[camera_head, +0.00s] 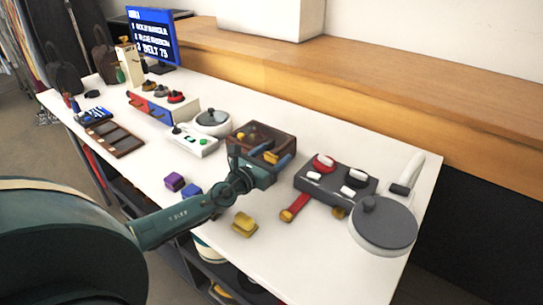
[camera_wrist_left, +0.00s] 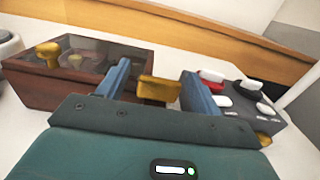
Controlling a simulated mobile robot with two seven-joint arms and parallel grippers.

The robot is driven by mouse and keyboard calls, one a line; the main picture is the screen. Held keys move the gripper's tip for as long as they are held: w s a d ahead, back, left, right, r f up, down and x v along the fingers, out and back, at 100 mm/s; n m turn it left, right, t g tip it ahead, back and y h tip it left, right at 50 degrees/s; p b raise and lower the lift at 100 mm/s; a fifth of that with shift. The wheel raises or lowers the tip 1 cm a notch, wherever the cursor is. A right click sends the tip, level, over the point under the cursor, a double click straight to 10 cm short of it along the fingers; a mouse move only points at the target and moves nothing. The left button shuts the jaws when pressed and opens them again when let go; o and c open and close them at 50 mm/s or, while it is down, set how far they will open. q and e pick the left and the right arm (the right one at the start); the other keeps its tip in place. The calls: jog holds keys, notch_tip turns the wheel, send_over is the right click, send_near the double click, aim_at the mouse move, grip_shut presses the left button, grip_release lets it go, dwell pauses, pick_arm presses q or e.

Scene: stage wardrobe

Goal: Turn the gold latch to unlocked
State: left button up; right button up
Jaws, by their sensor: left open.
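A dark brown box (camera_head: 283,139) with a glass-like top stands mid-table in the head view and at the left in the left wrist view (camera_wrist_left: 60,90). A gold latch (camera_head: 271,157) shows at its front right; in the left wrist view the gold latch (camera_wrist_left: 158,88) is a block between my fingers. A second gold piece, a knob (camera_wrist_left: 47,52), is on the box top. My left gripper (camera_head: 260,158) is open, with one finger on each side of the latch (camera_wrist_left: 156,72). I cannot tell if the fingers touch it. My right gripper is not in view.
A white scale-like device (camera_head: 195,141) is left of the box.

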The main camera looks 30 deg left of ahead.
pick_arm(q)
jog(key=c, duration=1)
